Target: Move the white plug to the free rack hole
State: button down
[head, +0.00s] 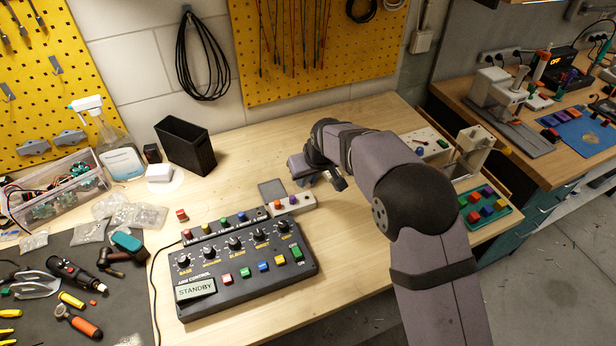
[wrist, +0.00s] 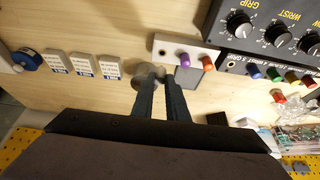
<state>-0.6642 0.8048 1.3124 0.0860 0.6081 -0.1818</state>
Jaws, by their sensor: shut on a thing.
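My gripper (head: 340,186) is low over the bench, just right of a short white block in the head view. In the wrist view its fingers (wrist: 163,82) are close together on a pale rounded piece (wrist: 147,72), which looks like the white plug and is partly hidden. The white block (wrist: 172,48) holds a purple plug (wrist: 182,59) and an orange plug (wrist: 207,63). Its end nearest my gripper has an empty hole (wrist: 162,52). A black strip (head: 214,230) behind the control box carries several coloured plugs, and an empty hole (wrist: 231,64) shows at its end.
The control box (head: 240,266) with knobs stands in front of the strip. A loose red plug (head: 181,215) lies left of it. Bare wood surrounds my gripper.

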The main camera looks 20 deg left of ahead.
aim_at(308, 186)
jog(key=shift+f+b, duration=0.9)
jog(key=shift+f, duration=0.65)
jog(key=shift+f+b, duration=0.7)
jog(key=shift+f, duration=0.2)
dwell(3.0)
jog(key=c, duration=1.7)
grip_release()
jog(key=shift+o, duration=0.2)
jog(key=shift+r, duration=0.1)
jog(key=shift+r+p, duration=2.35)
jog(key=shift+r, duration=1.05)
